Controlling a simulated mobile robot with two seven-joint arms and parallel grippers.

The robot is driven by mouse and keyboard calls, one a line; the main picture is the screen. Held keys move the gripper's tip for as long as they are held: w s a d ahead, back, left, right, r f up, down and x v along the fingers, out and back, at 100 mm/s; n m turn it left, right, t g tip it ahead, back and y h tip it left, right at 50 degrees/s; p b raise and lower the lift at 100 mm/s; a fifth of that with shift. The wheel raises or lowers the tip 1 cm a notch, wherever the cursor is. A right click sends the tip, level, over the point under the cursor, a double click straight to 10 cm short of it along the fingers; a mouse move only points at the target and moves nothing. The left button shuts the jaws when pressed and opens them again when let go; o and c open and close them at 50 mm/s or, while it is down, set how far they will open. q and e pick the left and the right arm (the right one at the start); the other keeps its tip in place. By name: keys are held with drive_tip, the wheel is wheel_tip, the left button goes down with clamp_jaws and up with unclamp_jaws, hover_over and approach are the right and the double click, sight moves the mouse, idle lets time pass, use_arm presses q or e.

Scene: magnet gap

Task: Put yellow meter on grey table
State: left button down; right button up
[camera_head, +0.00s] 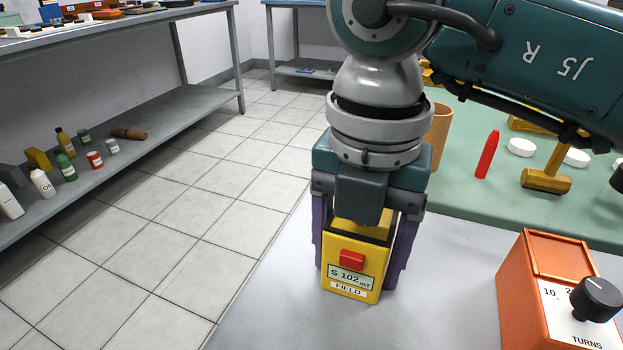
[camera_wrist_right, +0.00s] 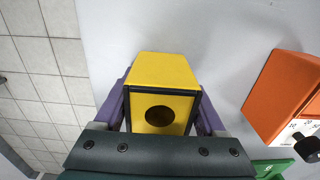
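The yellow meter (camera_head: 352,262) is a boxy unit with a red button and a display reading "S 102 mT" above a "FIELD" label. It is upright between the purple fingers of my right gripper (camera_head: 362,250), which is shut on its sides and points down. The wrist view shows the meter (camera_wrist_right: 163,92) from above, with a round dark hole in its near face. The meter is at the left part of the grey table (camera_head: 450,290); its base looks at or very near the surface, and I cannot tell if it touches. My left gripper is not in view.
An orange box (camera_head: 530,290) with a black knob and "TURNS" label stands to the right on the grey table. Behind is a green surface (camera_head: 455,190) with a red object (camera_head: 487,155), a mallet (camera_head: 547,177) and white discs. A shelf with bottles stands left, across tiled floor.

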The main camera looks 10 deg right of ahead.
drive_tip(key=o, duration=0.4)
drive_tip(key=shift+r, duration=0.2)
wheel_tip(320, 180, up, 12)
drive_tip(key=p, duration=0.3)
drive_tip(key=shift+a, duration=0.1)
